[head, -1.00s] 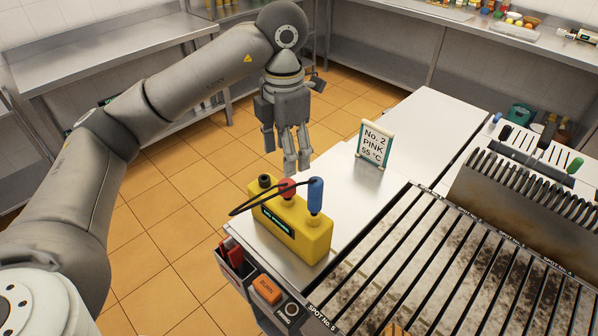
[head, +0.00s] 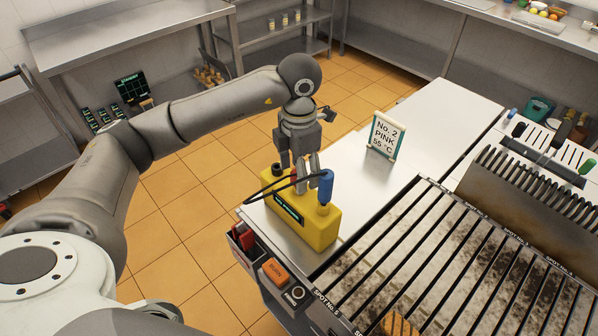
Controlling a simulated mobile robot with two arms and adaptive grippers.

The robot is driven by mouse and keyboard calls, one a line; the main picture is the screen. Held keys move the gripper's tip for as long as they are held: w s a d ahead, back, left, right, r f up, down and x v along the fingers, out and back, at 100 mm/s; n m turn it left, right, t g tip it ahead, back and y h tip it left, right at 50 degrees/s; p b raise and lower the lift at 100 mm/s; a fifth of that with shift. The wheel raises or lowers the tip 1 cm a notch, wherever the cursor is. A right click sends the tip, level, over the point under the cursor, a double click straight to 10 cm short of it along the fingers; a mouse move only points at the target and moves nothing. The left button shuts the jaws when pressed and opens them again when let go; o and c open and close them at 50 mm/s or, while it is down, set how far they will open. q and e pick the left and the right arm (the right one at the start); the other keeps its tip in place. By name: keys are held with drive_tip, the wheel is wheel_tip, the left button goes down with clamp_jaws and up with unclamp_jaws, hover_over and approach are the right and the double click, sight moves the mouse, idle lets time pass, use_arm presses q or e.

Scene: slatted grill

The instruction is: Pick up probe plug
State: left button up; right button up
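A yellow box-shaped device (head: 315,226) with a dark display stands on the near left corner of the steel counter. On its top are a black knob (head: 278,170) at the left and an upright blue handle (head: 325,183) at the right. A black cable (head: 262,193) loops out to the left from the top of the device. My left gripper (head: 306,184) points down over the middle of the device, just left of the blue handle. Its fingers cover the spot of the red-topped plug, which I cannot see clearly. I cannot tell if they grip it. My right gripper is not in view.
A sign reading No. 2 PINK 55 °C (head: 384,135) stands on the counter behind. The slatted grill (head: 440,260) lies to the right.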

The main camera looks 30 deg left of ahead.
use_arm(q)
drive_tip(key=shift+a+f+p, duration=0.1)
drive_tip(key=shift+f+p, duration=0.2)
drive_tip(key=shift+f, duration=0.85)
drive_tip(key=c, duration=1.1)
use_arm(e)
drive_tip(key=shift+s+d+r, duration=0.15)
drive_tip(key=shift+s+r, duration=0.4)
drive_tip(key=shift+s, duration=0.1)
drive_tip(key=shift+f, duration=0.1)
use_arm(q)
drive_tip(key=shift+r+b, duration=0.3)
wheel_tip(320, 180, up, 8)
drive_tip(key=b, duration=0.3)
drive_tip(key=shift+r, duration=0.7)
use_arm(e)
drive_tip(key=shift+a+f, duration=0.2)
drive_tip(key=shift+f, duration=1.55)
